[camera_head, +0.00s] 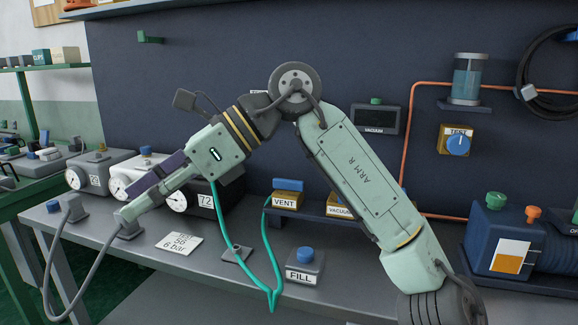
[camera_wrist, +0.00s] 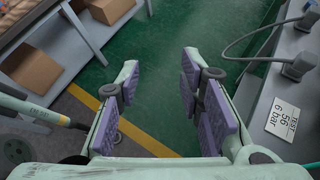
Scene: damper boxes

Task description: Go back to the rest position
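My gripper (camera_head: 140,195) reaches out to the left over the front of the grey bench (camera_head: 190,285) in the head view, with my arm bent above the bench. In the wrist view my gripper (camera_wrist: 157,85) shows two fingers with purple pads, spread apart with nothing between them. Beyond the fingers lies green floor (camera_wrist: 165,40). In the head view the fingers overlap the gauge boxes and a grey hose fitting; I cannot tell how close they are to them.
Gauge boxes (camera_head: 98,172) stand along the bench's back left. A FILL button box (camera_head: 304,268), a VENT block (camera_head: 287,197) and a "56 6 bar" card (camera_head: 180,243) are near my arm. A blue machine (camera_head: 500,243) stands right. Cardboard boxes (camera_wrist: 32,68) sit on a shelf.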

